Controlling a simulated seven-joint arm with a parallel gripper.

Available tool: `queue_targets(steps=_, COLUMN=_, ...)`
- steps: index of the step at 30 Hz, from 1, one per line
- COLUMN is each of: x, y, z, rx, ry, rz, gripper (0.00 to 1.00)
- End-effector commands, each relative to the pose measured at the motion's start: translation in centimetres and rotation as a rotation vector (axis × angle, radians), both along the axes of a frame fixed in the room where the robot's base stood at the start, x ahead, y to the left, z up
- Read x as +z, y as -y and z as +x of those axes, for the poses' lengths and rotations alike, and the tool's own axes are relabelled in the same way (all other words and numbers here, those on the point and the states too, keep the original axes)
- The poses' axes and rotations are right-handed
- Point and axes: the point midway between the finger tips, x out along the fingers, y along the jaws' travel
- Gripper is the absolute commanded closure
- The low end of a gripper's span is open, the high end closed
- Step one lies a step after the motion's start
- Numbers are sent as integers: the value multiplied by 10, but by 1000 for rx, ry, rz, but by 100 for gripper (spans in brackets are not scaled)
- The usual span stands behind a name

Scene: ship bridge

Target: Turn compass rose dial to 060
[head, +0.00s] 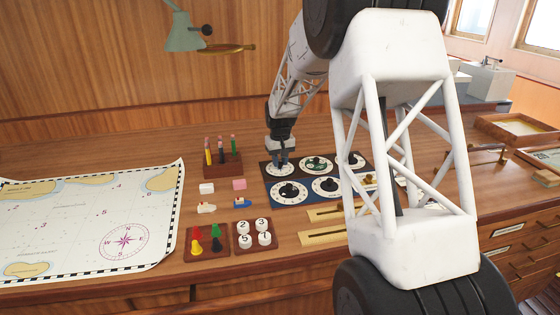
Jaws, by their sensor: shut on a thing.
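A dark dial panel (309,179) lies on the desk with two rows of round white dials with black knobs. My gripper (279,163) points down over the upper-left dial (279,172) and is shut on its knob. The fingers hide the knob and much of that dial's face. Its markings and pointer angle are too small to read, so I cannot tell for sure that it is the compass rose dial. The upper-middle dial (316,163) has a greenish centre. The lower-left dial (290,193) and lower-middle dial (326,187) are uncovered. My arm partly hides the panel's right side.
A chart (85,225) with a printed compass rose covers the left of the desk. Left of the panel are a pen block (222,168), small boats (242,203), a tray of coloured pegs (194,258) and a numbered-disc tray (236,249). Brass-coloured strips (322,236) lie in front.

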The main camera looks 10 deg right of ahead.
Motion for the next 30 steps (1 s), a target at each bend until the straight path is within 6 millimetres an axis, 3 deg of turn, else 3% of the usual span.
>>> queue_targets(steps=18, x=1, y=0, z=0, rx=-380, ry=1, rz=0, gripper=99)
queue_targets(steps=30, x=1, y=0, z=0, rx=-443, ry=2, rz=0, gripper=99)
